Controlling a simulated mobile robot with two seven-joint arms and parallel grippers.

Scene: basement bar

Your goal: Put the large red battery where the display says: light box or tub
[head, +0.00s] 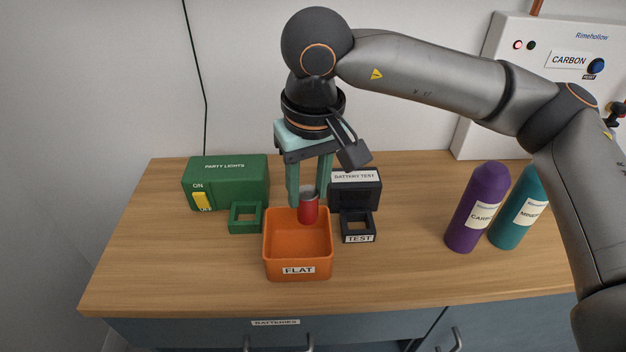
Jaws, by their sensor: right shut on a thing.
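The large red battery (308,209) is upright between the pale green fingers of my right gripper (308,194), which is shut on it and points down. The battery's lower end shows against the back inner wall of the orange tub (298,270), labelled FLAT; I cannot tell how far it is above the floor. The visible tub floor is empty. The green PARTY LIGHTS box (238,185) stands at left with a yellow ON switch and a green square holder (246,217). The black BATTERY TEST box (358,195) is partly hidden behind my gripper; no display reading is legible.
A black holder labelled TEST (358,226) sits right of the tub. A purple bottle (477,208) and a teal bottle (517,212) stand at right. A white Rimehollow machine (500,75) is behind them. The wooden counter (180,270) is clear at front left.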

